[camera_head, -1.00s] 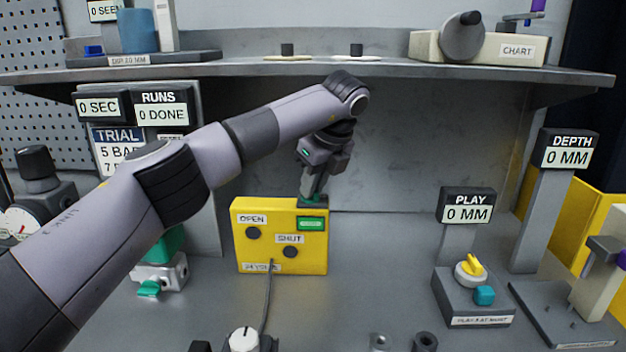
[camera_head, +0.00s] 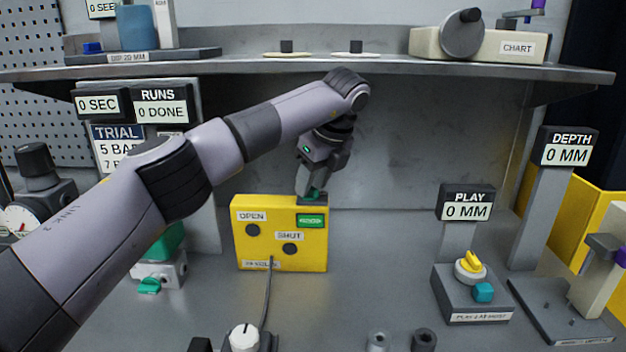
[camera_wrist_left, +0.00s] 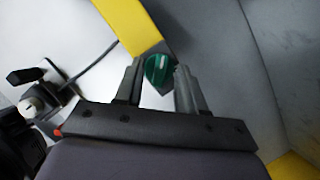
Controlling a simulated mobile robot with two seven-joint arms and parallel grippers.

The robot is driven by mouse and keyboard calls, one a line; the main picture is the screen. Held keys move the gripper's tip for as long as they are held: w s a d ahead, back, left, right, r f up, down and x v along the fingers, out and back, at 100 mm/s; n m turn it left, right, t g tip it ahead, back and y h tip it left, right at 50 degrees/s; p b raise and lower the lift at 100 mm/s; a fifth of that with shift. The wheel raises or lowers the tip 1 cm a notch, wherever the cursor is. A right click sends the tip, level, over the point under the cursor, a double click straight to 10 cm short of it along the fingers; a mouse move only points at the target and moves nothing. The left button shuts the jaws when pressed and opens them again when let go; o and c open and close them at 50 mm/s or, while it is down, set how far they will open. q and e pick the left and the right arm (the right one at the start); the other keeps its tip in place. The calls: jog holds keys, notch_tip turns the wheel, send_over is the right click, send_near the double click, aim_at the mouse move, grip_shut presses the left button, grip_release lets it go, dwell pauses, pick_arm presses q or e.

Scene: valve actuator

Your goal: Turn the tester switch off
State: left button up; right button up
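The tester is a yellow box (camera_head: 290,258) with OPEN and SHUT labels, two dark sockets and a lit green display (camera_head: 310,220). Its switch is a green knob (camera_head: 312,194) on a dark mount at the box's top right corner. My right gripper is not in view.
A shelf (camera_head: 390,68) runs above the gripper. A PLAY readout (camera_head: 467,205) and a base with a yellow knob (camera_head: 471,262) stand to the right. A cable (camera_head: 266,300) runs from the box toward a white dial (camera_head: 244,338).

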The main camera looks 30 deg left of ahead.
pick_arm(q)
jog(key=v, duration=0.7)
jog(key=shift+s, duration=0.1)
dwell(0.4)
